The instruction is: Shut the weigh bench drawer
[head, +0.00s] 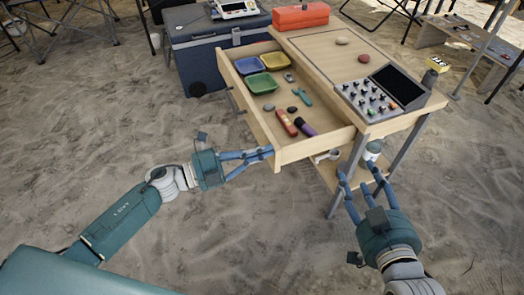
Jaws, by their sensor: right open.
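The weigh bench (322,45) is a light wooden table with its drawer (318,148) pulled out toward the left. The drawer's front panel faces left and has a dark handle (231,100). My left gripper (268,153) is at the near end of the drawer front, its fingers drawn together with the tips at the panel. Whether they touch it is hard to tell. The handle is well beyond this gripper and not in it. My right gripper (358,172) is open and empty, in front of the bench's near side, close to a table leg.
The drawer holds yellow, blue and green trays (262,83), stones, a red item (286,123) and a purple-black item (305,127). A control panel (381,92) stands on the bench. A blue cooler (205,50) is behind the drawer. Sand left of the drawer is clear.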

